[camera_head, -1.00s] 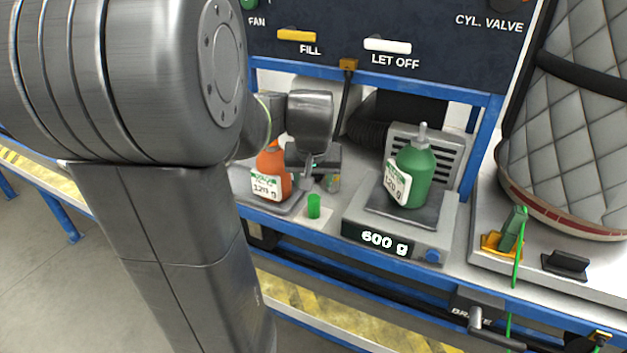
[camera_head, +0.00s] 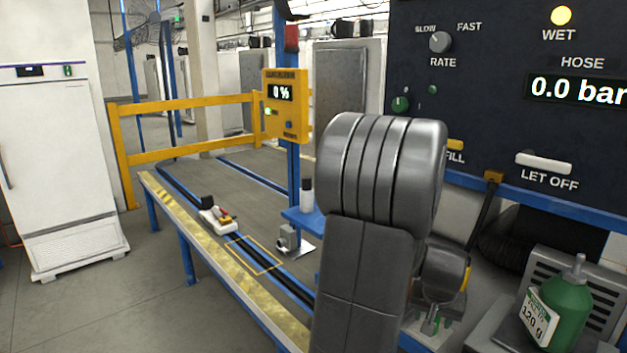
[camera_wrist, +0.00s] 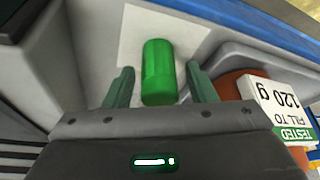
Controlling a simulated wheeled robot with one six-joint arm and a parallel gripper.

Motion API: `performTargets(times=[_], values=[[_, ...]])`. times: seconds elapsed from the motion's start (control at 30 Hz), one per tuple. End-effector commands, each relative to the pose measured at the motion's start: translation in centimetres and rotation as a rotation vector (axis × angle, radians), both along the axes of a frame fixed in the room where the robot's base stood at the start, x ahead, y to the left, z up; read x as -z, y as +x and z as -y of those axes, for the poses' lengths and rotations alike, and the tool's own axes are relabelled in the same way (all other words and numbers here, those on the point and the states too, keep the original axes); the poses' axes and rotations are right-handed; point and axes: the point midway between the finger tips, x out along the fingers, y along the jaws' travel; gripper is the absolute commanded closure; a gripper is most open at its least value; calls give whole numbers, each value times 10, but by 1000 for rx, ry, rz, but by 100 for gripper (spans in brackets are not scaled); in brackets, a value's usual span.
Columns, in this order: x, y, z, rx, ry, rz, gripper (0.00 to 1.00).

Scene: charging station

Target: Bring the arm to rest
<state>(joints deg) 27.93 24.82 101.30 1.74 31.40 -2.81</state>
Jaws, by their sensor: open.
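My arm reaches over the bench, and my gripper (camera_head: 432,324) is low beside the scale, partly hidden by my own arm in the head view. In the wrist view my gripper (camera_wrist: 159,78) is open, with its two grey-green fingers apart. A small green cylinder (camera_wrist: 158,72) shows between the fingers, with space on both sides. It appears to stand on a white square (camera_wrist: 205,35). I cannot tell how far it is below the fingertips.
An orange bottle (camera_wrist: 240,88) with a 120 g label is close beside the right finger. A green bottle (camera_head: 562,312) stands on the scale at the right. The control panel (camera_head: 480,110) rises behind. A yellow post box (camera_head: 285,105) reads 0 %. Open floor (camera_head: 110,310) lies left.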

Motion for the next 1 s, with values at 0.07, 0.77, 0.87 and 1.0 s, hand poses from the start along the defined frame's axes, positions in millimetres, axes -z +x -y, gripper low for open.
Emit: performTargets(times=[0.07, 0.77, 0.87, 1.0], values=[[-8, 1, 0, 0, -1, 3, 49], [-22, 0, 0, 0, 1, -2, 49], [-12, 0, 0, 0, 1, -3, 49], [-12, -3, -1, 0, -2, 4, 49]])
